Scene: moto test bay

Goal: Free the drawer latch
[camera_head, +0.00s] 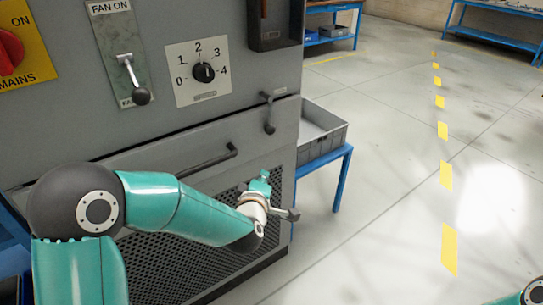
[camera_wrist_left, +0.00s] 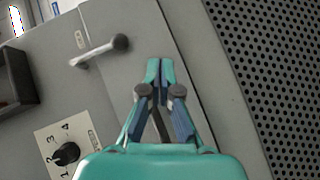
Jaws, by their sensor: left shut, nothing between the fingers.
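The drawer latch (camera_head: 269,114) is a short lever with a dark knob, hanging down at the right end of the cabinet front beside a small label. In the left wrist view the latch (camera_wrist_left: 95,51) lies left of the fingertips, its knob pointing toward them. The drawer front (camera_head: 165,155) carries a dark bar handle (camera_head: 207,162). My left gripper (camera_head: 261,184) is shut and empty, below the latch in front of the mesh panel; its closed fingertips (camera_wrist_left: 160,68) are apart from the knob. My right gripper is out of view; only a bit of my right arm shows at bottom right.
Above the drawer are a rotary dial (camera_head: 203,73), a fan lever (camera_head: 132,80) and a red mains switch (camera_head: 8,52). A grey tray (camera_head: 325,134) on a blue stand is right of the cabinet. The floor farther right is clear, with yellow dashes.

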